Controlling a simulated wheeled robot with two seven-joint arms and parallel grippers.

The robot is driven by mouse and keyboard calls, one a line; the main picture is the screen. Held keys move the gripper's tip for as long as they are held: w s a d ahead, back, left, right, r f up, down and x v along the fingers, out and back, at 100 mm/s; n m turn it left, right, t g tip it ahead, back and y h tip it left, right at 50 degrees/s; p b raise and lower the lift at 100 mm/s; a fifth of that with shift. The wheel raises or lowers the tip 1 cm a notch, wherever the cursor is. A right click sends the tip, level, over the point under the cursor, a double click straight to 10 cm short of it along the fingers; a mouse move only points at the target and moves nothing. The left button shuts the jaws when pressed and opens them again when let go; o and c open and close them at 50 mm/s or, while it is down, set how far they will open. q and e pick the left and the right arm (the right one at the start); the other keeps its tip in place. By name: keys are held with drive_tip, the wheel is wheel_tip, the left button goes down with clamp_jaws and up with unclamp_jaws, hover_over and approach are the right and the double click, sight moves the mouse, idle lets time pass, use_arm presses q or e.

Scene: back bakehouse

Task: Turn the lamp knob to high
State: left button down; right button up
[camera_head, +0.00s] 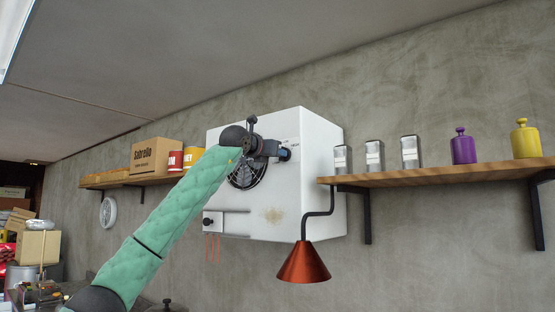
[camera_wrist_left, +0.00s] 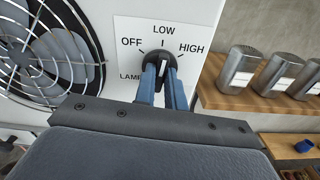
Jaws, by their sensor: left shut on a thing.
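The lamp knob (camera_wrist_left: 158,58) is black with a white pointer line and sits on a white label plate (camera_wrist_left: 125,30) marked OFF, LOW and HIGH. The pointer points upward, near LOW and perhaps leaning a little to the HIGH side. My left gripper (camera_wrist_left: 165,80) is shut on the knob, with its blue fingers on either side of it. In the head view my left gripper (camera_head: 285,153) is at the upper right of the white box's front (camera_head: 305,190). The copper lamp shade (camera_head: 304,264) hangs from a dark bent arm below. My right gripper is not in view.
A round fan grille (camera_wrist_left: 45,50) is left of the knob. A wooden shelf (camera_head: 450,173) with metal canisters (camera_head: 375,155), a purple jar (camera_head: 463,148) and a yellow jar (camera_head: 525,140) stands close to the right. Another shelf with a carton (camera_head: 155,156) is at left.

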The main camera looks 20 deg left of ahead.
use_arm(q)
drive_tip(key=shift+f+m+b, duration=0.1)
drive_tip(key=shift+m+b, duration=0.65)
drive_tip(key=shift+m, duration=3.95)
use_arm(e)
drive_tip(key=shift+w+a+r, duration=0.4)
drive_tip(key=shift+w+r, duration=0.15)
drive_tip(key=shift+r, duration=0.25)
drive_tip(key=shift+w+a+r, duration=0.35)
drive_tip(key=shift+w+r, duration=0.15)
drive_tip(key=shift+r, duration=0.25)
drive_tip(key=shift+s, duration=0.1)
use_arm(q)
drive_tip(key=c, duration=1.5)
unclamp_jaws()
drive_tip(key=shift+w, duration=0.1)
drive_tip(key=shift+o, duration=0.2)
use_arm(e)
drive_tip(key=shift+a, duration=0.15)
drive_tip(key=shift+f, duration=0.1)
